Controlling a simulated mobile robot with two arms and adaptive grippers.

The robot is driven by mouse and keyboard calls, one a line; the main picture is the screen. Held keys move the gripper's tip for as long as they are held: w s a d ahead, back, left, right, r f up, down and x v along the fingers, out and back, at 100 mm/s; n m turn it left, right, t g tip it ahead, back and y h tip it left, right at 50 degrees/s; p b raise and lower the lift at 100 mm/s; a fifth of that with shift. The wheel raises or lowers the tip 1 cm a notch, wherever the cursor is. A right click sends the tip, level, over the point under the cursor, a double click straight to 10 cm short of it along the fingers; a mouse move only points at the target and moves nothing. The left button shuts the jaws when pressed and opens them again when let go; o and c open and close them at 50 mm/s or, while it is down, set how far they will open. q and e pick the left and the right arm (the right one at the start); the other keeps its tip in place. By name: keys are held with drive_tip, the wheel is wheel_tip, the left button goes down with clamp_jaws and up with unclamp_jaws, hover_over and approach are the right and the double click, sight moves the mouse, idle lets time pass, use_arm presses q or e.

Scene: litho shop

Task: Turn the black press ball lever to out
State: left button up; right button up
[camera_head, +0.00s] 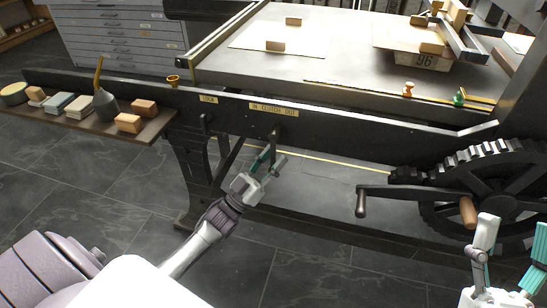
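The press rail carries a label reading "IN CLUTCH OUT" (273,109). A black lever (274,133) hangs down below that label. My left gripper (271,160) is at the lower end of this lever, with one finger on each side of it in the picture. The lever's tip, and any ball on it, is hidden between the fingers. I cannot tell whether the fingers touch it. A second dark lever (204,124) hangs under a smaller label (208,99) to the left. My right gripper (511,240) is open and empty at the lower right.
A crank handle (361,201) and a large gear wheel (490,190) stand at the right. A wooden shelf (95,126) with blocks and tins juts out at the left. The press bed (340,75) lies above the rail. The floor in front is clear.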

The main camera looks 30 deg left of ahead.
use_arm(q)
drive_tip(key=v, duration=1.1)
drive_tip(key=shift+s+f, duration=0.15)
drive_tip(key=shift+s, duration=0.15)
